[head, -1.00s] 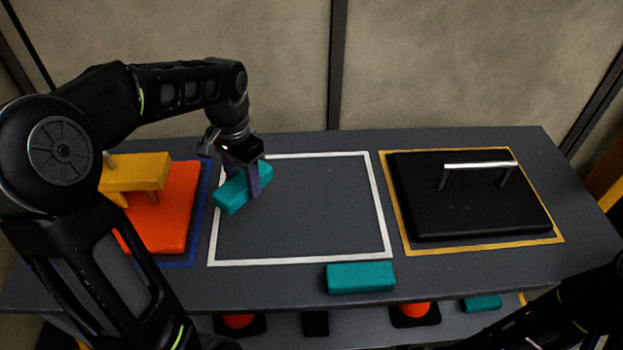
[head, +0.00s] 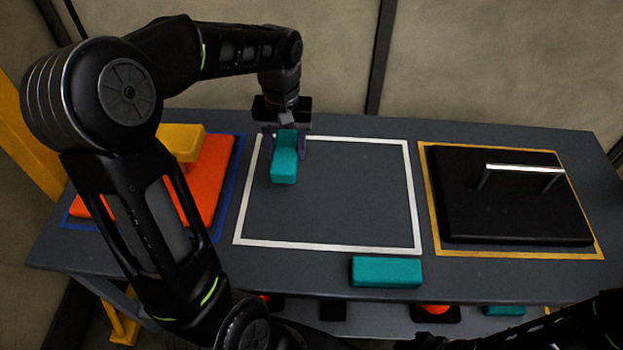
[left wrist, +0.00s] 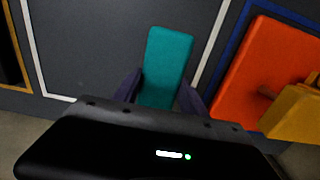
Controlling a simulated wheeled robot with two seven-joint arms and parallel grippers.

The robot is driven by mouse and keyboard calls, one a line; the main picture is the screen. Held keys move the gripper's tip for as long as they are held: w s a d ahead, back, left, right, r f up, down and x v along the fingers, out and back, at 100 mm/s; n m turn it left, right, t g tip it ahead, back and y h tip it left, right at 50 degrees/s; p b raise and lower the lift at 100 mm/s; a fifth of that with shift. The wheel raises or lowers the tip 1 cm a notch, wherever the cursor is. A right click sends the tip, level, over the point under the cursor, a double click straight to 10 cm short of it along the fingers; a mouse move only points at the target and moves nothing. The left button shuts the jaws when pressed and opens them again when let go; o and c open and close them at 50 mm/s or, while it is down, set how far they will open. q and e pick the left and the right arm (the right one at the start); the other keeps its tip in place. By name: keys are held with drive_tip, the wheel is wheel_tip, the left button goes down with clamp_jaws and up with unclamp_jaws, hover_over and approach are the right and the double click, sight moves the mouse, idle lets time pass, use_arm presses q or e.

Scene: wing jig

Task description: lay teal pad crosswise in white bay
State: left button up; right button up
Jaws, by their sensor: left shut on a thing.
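A teal pad (head: 285,168) is held between the fingers of my left gripper (head: 285,148), at the left part of the white bay (head: 330,247). Its long side runs from the back toward the front of the table. In the left wrist view the same pad (left wrist: 168,60) sticks out between the two fingers, with the white outline beside it. I cannot tell whether it touches the table. A second teal pad (head: 386,271) lies at the front edge, just outside the white outline. My right gripper cannot be made out.
Left is a blue outline (head: 222,215) with an orange block (head: 217,175) and a yellow piece (head: 182,142). Right is a yellow outline (head: 500,254) with a black plate (head: 500,215) bearing a silver handle (head: 525,169). The rest of the white bay is clear.

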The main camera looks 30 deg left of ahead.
sight(285, 148)
use_arm(q)
wheel_tip(285, 148, down, 5)
drive_tip(key=shift+f, duration=0.1)
drive_tip(key=shift+f, duration=1.8)
drive_tip(key=shift+f, duration=0.1)
drive_tip(key=shift+f+b, duration=0.15)
drive_tip(key=shift+b, duration=0.2)
drive_tip(key=o, duration=1.3)
drive_tip(key=shift+o, duration=0.2)
drive_tip(key=shift+r, duration=0.2)
wheel_tip(285, 148, up, 12)
drive_tip(key=shift+r+p, duration=0.1)
drive_tip(key=shift+p, duration=0.5)
